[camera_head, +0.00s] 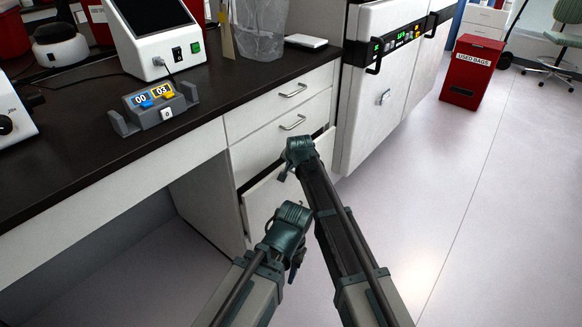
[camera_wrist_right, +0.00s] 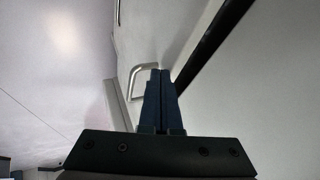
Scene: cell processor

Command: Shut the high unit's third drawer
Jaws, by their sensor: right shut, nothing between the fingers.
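The white third drawer (camera_head: 262,203) sits below two shut drawers in the unit under the dark bench. It stands out a little, with a dark gap along its top edge. My right gripper (camera_head: 284,176) is at its front, partly hidden by my own wrist. In the right wrist view its fingers (camera_wrist_right: 162,88) are shut and empty, pointing toward the white front beside a metal handle (camera_wrist_right: 143,76). Whether they touch the front I cannot tell. My left gripper (camera_head: 294,274) hangs lower, in front of the unit; its fingers are too small and dark to read.
The upper drawer (camera_head: 262,102) and second drawer (camera_head: 265,138) are flush. A white appliance (camera_head: 385,75) with handles stands right of the unit. A red bin (camera_head: 472,75) is farther right. The floor in front is clear. The bench (camera_head: 90,145) carries a grey rack (camera_head: 155,108).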

